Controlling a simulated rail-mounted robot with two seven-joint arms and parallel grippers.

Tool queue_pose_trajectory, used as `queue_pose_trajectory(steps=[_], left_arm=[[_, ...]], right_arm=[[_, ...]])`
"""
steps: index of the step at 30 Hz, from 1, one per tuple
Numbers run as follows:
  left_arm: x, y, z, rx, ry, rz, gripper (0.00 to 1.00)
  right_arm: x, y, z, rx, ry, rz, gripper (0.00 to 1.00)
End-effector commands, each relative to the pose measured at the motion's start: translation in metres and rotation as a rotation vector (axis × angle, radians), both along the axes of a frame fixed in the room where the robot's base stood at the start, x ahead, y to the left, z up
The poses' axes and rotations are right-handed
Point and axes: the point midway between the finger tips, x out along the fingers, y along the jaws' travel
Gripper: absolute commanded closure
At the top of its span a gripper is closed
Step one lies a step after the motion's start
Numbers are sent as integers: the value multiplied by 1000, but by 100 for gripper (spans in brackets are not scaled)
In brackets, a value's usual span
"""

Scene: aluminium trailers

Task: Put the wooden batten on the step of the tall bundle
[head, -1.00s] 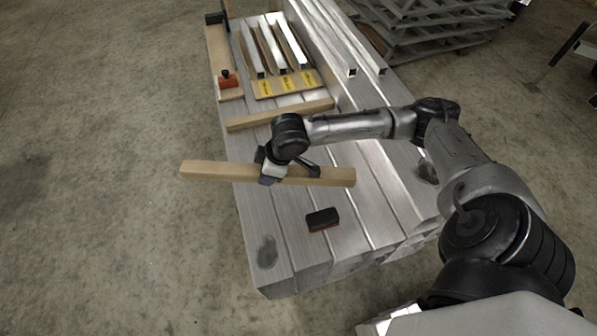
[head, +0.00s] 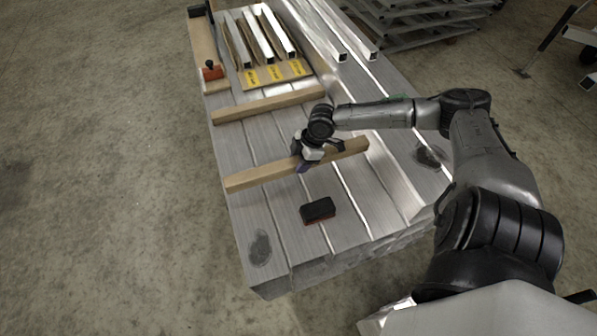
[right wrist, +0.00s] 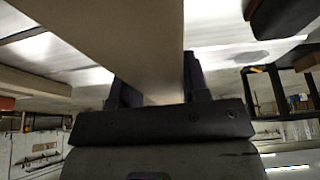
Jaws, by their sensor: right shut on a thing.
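My right gripper (head: 315,151) is shut around the middle of a wooden batten (head: 257,176). The batten lies crosswise over the near part of the aluminium bundle (head: 290,231), its left end near the bundle's left edge. I cannot tell whether it touches the tubes. In the right wrist view the batten (right wrist: 125,35) runs between the two fingers. A second batten (head: 268,105) lies across the bundle farther back. A raised run of tubes (head: 375,105) shows along the right side; the step's exact edge is hard to make out. My left gripper is out of view.
A black and red block (head: 318,210) lies on the tubes in front of the held batten. Farther back are a board with yellow labels (head: 272,74) and short tubes, and a red-handled tool (head: 212,71). Grey racks (head: 420,22) stand behind. The floor at left is clear.

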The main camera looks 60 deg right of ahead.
Motion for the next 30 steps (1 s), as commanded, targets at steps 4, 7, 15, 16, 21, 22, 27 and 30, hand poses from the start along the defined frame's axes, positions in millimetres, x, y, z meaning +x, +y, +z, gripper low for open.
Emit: queue_pose_trajectory(steps=[4,7,15,16,21,22,27,30], left_arm=[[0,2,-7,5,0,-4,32],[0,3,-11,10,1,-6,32],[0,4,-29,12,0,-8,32],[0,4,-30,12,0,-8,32],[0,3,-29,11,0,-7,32],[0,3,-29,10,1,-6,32],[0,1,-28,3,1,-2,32],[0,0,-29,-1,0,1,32]], right_arm=[[1,0,-14,0,-2,-1,93],[1,0,-21,0,-2,-2,93],[1,0,-58,0,-2,-1,93],[1,0,-60,0,-2,-1,93],[1,0,-60,-2,-2,-1,93],[1,0,-60,-1,-1,-1,93],[1,0,-62,-1,-1,-1,93],[0,0,-62,-1,0,0,48]])
